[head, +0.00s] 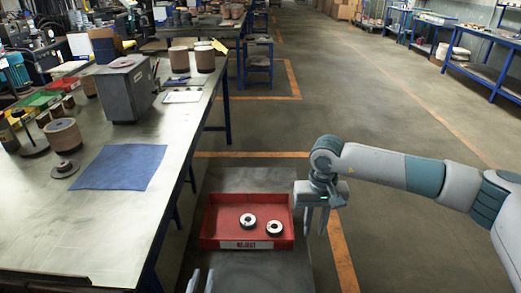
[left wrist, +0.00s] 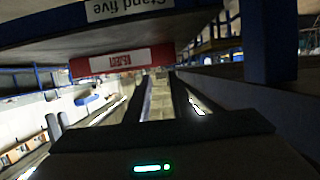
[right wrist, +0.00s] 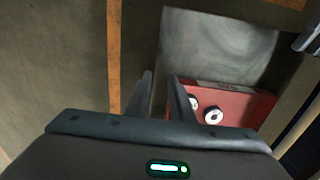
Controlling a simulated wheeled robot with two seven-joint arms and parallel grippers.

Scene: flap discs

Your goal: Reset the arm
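My right gripper (head: 316,222) hangs fingers-down just right of the red reject tray (head: 210,240), above the floor and grey stand. Its fingers stand apart with nothing between them, as the right wrist view (right wrist: 161,90) also shows. My left gripper (head: 201,281) shows only as two finger ends at the bottom edge of the head view, in front of the tray. In the left wrist view its fingers (left wrist: 155,95) are apart and empty.
A long metal table (head: 110,225) at the left bears a blue cloth (head: 123,167), stacks of brown discs (head: 64,135) and a grey box (head: 127,92). The left wrist view shows a "Stand five" label (left wrist: 128,8) upside down. Open floor (head: 400,115) lies to the right.

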